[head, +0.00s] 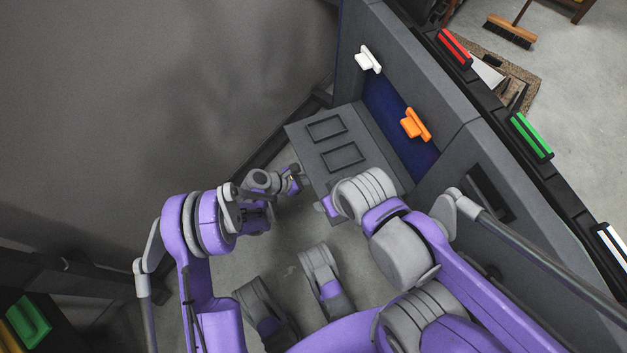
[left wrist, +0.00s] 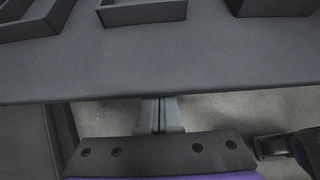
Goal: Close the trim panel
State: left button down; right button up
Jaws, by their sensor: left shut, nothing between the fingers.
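The trim panel (head: 310,158) is a dark grey flap with two raised rectangular frames, folded down and open from the door's inner side. In the left wrist view the panel (left wrist: 165,66) fills the upper half. My left gripper (head: 298,178) is shut and empty at the panel's near left edge. In the left wrist view its fingers (left wrist: 160,113) reach under the panel's edge, which hides their tips; contact cannot be told. My right arm overlaps the panel's near right corner. My right gripper (head: 327,207) is mostly hidden by its own arm and its fingers cannot be made out.
The grey door (head: 400,60) stands along the right with a blue recess (head: 385,108) behind the panel. A white handle (head: 369,59) and an orange handle (head: 415,125) stick out there. Red (head: 454,47) and green (head: 532,136) pieces sit on the outer rail. A grey wall is at left.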

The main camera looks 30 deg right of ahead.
pick_arm(q)
jog(key=shift+r, duration=0.1)
dwell(0.3)
jog(key=shift+r+y+p, duration=0.45)
jog(key=shift+r+y, duration=0.15)
jog(key=shift+y, duration=0.1)
